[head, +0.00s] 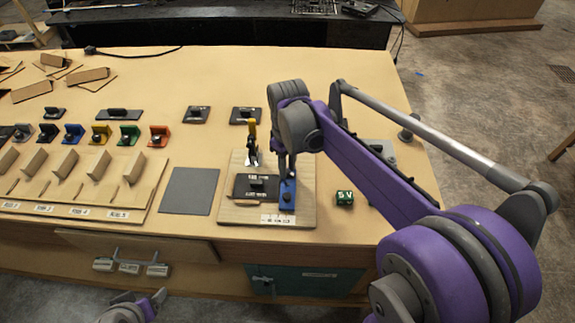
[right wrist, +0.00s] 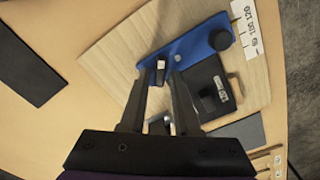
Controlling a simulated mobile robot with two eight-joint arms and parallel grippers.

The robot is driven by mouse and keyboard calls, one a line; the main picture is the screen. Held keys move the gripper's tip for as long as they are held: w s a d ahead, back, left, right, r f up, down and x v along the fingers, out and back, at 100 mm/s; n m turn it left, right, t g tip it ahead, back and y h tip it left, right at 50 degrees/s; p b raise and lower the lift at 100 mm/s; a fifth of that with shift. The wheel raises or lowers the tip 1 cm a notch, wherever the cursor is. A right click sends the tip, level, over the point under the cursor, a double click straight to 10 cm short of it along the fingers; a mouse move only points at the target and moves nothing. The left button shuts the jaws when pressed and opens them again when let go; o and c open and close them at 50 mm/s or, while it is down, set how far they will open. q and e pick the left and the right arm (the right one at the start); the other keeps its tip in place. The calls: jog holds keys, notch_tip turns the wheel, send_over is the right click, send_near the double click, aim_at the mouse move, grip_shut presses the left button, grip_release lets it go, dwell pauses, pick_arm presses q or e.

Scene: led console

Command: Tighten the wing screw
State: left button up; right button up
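A blue plate (head: 288,203) lies at the right of a wooden board (head: 240,215) and carries a round black knob (head: 287,197), also seen in the right wrist view (right wrist: 220,39). In that view a small upright piece with a pale top (right wrist: 160,66), likely the wing screw, stands on the blue plate. My right gripper (head: 290,178) points down over the far end of the plate. In the right wrist view its fingers (right wrist: 160,75) are apart on either side of this piece, with gaps visible. My left gripper (head: 141,302) is low at the bottom edge, its opening unclear.
A black block (head: 258,186) sits beside the blue plate, and a yellow-handled clamp (head: 252,140) stands behind it. Coloured blocks and a slotted rack (head: 140,200) fill the left side.

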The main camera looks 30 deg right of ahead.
grip_shut()
jog(key=m, duration=0.4)
jog(key=shift+d+m+b, duration=0.1)
jog(key=shift+m+b, duration=0.2)
jog(key=shift+m, duration=0.1)
jog(key=m, duration=0.5)
jog(key=shift+d+m, duration=0.1)
jog(key=shift+m, duration=0.2)
dwell(0.4)
jog(key=shift+o, duration=1.7)
grip_release()
